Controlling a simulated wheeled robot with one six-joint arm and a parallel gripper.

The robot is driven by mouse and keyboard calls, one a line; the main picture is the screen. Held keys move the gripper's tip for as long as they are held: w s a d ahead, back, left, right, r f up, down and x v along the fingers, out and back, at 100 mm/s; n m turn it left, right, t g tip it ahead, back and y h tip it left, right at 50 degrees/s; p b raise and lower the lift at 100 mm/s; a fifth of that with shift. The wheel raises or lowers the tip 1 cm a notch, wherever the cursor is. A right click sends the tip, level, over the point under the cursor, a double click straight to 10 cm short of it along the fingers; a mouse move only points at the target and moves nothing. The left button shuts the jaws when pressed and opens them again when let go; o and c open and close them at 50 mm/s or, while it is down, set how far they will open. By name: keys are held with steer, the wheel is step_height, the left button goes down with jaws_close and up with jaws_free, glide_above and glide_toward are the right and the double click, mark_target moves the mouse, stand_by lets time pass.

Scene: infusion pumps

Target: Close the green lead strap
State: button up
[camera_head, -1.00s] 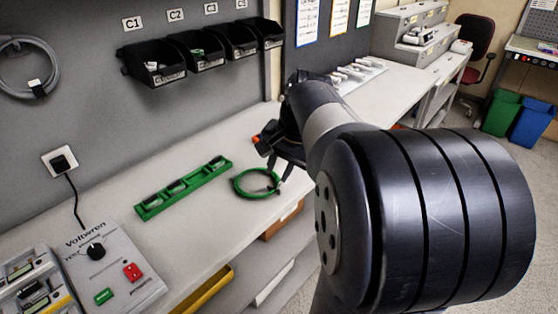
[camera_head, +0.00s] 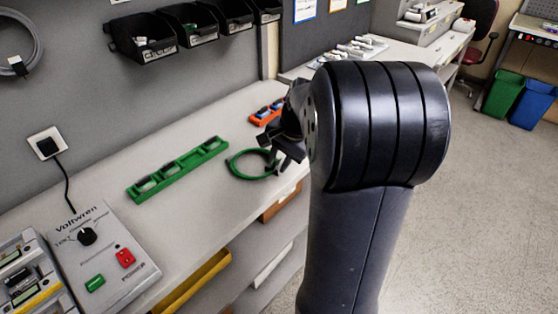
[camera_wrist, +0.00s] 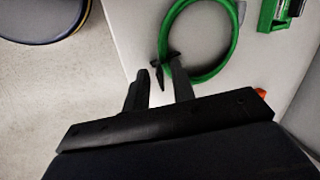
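The green lead (camera_head: 232,166) lies coiled in a ring on the white bench; it also shows in the wrist view (camera_wrist: 234,42). A small dark strap (camera_wrist: 160,72) sits on the near left side of the coil, with thin tabs sticking out that look spread apart. My gripper (camera_head: 281,160) is over the right side of the coil. In the wrist view my gripper (camera_wrist: 160,80) has its two dark fingers apart, pointing at the strap, with nothing clearly held between them. I cannot tell whether a finger touches the strap.
A green rack (camera_head: 178,172) lies left of the coil, and an orange rack (camera_head: 266,113) with blue items stands behind my gripper. A Voltwren tester (camera_head: 105,255) is at the front left. Black bins (camera_head: 145,38) hang on the wall. The bench's front edge is close to the coil.

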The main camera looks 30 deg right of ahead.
mark_target(275, 169)
steer(key=shift+f, duration=0.15)
steer(key=shift+c, duration=0.4)
jaws_close()
steer(key=shift+p, duration=0.3)
steer(key=p, duration=0.1)
steer(key=g+p, duration=0.1)
steer(key=shift+w+a+r+p, duration=0.15)
steer(key=shift+w+r+p, duration=0.1)
steer(key=shift+r+p, duration=0.15)
steer(key=g+p, duration=0.1)
steer(key=p, duration=0.1)
steer(key=g+h+p, duration=0.1)
steer(key=p, duration=0.1)
steer(key=shift+w+a+r, duration=0.1)
steer(key=shift+w+a, duration=0.1)
steer(key=shift+w, duration=0.1)
steer(key=g+h+p, duration=0.1)
steer(key=w+g+p, duration=0.1)
steer(key=p, duration=0.1)
steer(key=shift+a+h, duration=0.2)
steer(key=shift+h, duration=0.2)
steer(key=shift+w+a+f+g+h+p, duration=0.1)
steer(key=shift+w+f+g+h+p, duration=0.2)
steer(key=shift+g+p, duration=0.35)
steer(key=shift+w+a+f+g+h+p, duration=0.15)
steer(key=shift+g+h+p, duration=0.25)
steer(key=shift+g, duration=0.4)
steer(key=shift+w+a+f+g+h+p, duration=0.1)
steer(key=shift+f+g+h+p, duration=0.2)
steer(key=shift+g+p, duration=0.35)
